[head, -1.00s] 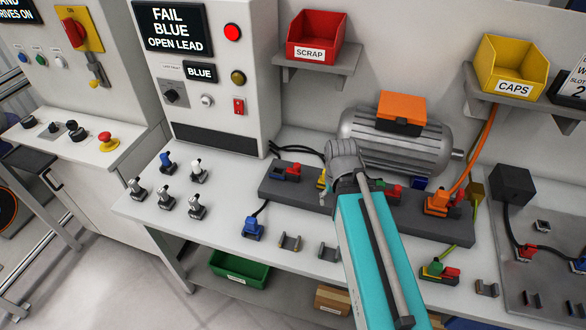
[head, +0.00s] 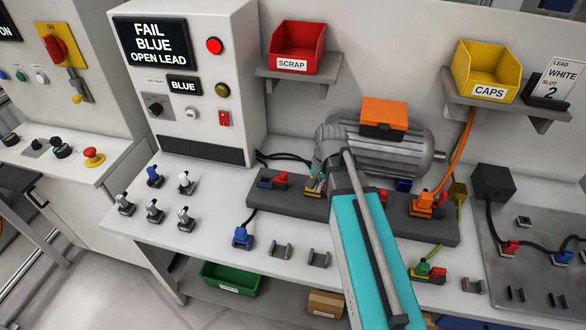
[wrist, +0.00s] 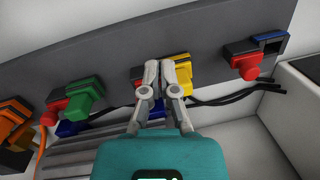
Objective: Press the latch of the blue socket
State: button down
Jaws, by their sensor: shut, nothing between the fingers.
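The blue socket (wrist: 270,41) is at the right end of the dark block in the wrist view, with a red latch (wrist: 244,64) beside it. In the head view the blue socket (head: 265,182) is at the block's left end, its red latch (head: 281,178) next to it. My gripper (wrist: 161,65) is shut and empty. Its fingertips are in front of the yellow socket (wrist: 182,72), one position away from the blue socket. Whether they touch the yellow socket I cannot tell. In the head view my arm hides part of the block's middle.
A blue plug (head: 243,238) on a black lead lies on the table before the block (head: 380,217). Green (wrist: 84,95) and orange (wrist: 14,127) connectors sit along the block. The motor (head: 405,150) stands behind it. Several small switches stand at the table's left.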

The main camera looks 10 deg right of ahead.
jog(key=w+d+r+m+y+p, duration=0.1)
jog(key=w+r+m, duration=0.1)
jog(key=w+m, duration=0.3)
jog(key=w+d+r+m+y+p, duration=0.1)
jog(key=w+r+m+p, duration=0.1)
jog(key=w+m, duration=0.4)
jog(key=shift+w+r+m+y, duration=0.3)
jog(key=shift+w+r+y, duration=0.1)
jog(key=shift+r, duration=0.05)
jog(key=shift+a+f, duration=0.1)
jog(key=shift+f, duration=0.05)
jog(key=b+x, duration=0.9)
jog(key=x, duration=0.1)
jog(key=shift+a, duration=2)
